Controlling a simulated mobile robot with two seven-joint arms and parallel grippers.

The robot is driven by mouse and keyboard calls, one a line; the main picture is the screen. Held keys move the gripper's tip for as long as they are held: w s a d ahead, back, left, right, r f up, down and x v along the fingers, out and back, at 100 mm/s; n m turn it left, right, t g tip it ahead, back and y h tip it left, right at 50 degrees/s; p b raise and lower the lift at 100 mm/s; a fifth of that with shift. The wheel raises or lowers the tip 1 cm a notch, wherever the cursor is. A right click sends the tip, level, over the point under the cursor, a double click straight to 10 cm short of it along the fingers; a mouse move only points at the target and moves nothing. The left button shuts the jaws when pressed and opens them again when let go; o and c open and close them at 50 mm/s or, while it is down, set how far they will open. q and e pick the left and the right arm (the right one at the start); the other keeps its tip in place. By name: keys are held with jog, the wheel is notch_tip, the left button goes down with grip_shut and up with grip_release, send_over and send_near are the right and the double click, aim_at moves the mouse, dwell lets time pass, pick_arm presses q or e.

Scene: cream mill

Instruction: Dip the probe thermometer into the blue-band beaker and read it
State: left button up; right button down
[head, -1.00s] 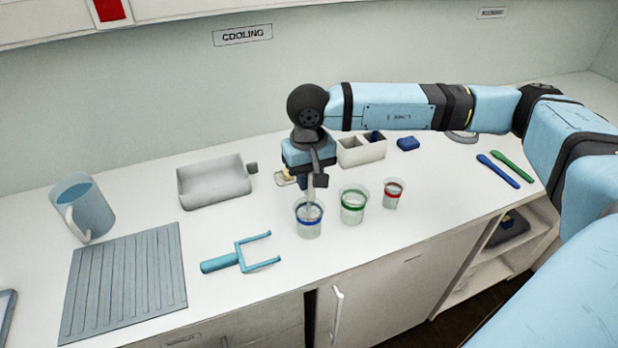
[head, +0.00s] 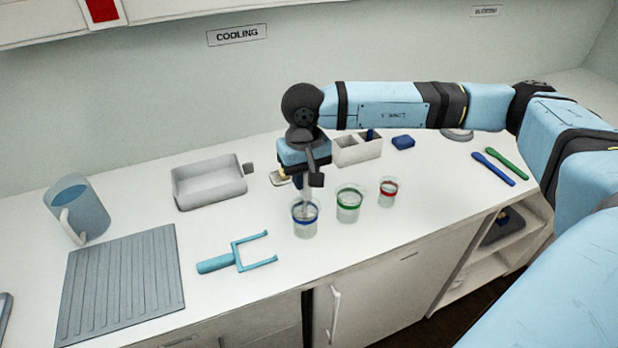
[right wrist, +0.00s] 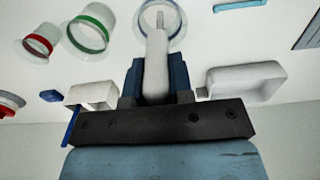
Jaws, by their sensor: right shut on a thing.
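The blue-band beaker (head: 306,219) stands on the counter, leftmost of three beakers in the head view. My right gripper (head: 302,186) is above it, shut on the probe thermometer. In the right wrist view the thermometer's white body (right wrist: 157,65) sits between the fingers, and its thin tip (right wrist: 159,20) points into the beaker's ring (right wrist: 177,37). In the head view the probe's lower end reaches into the beaker's mouth. How deep it goes is hard to tell, and no reading is visible. My left gripper is not in view.
A green-band beaker (head: 348,204) and red-band beaker (head: 388,192) stand close on the right. A blue fork-shaped tool (head: 233,257) lies at the left. Behind are a white tray (head: 209,188) and a divided box (head: 358,151). A ribbed mat (head: 122,283) and jug (head: 90,210) are further left.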

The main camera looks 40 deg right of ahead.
jog(key=shift+r+p, duration=2.2)
jog(key=shift+r, duration=3.5)
jog(key=shift+f+m+b, duration=0.15)
jog(key=shift+m+b, duration=0.2)
jog(key=shift+m, duration=0.15)
jog(key=m+b, duration=0.1)
jog(key=m, duration=0.2)
jog(key=m+b, duration=0.2)
jog(key=m, duration=0.8)
jog(key=shift+m+b, duration=0.4)
jog(key=m, duration=0.2)
jog(key=shift+m, duration=0.3)
